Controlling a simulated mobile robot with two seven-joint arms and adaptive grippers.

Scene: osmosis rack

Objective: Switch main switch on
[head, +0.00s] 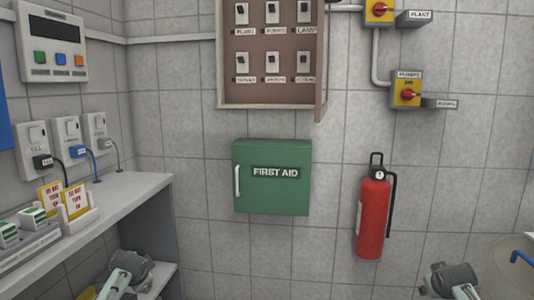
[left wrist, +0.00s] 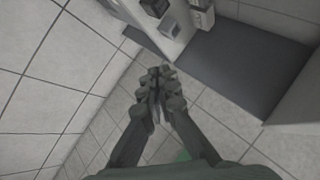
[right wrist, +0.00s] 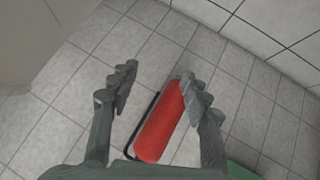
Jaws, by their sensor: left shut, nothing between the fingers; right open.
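No switch that I can read as "main" shows in the head view. An open brown switch panel (head: 265,87) on the wall holds two rows of white switches (head: 272,62); some lower labels are too blurred to read. To its right are two yellow boxes with red knobs, one by a PLANT tag (head: 379,10) and one marked PUMPS (head: 407,93). My left gripper (left wrist: 155,85) is shut and empty, low by the shelf unit. My right gripper (right wrist: 157,84) is open and empty; in its view the fire extinguisher lies beyond the right finger.
A green first aid box (head: 272,190) hangs below the panel. A red fire extinguisher (head: 373,215) hangs to its right. At left, a shelf (head: 130,200) carries warning cards and sits under sockets with plugs (head: 67,135). A control unit (head: 52,42) is above.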

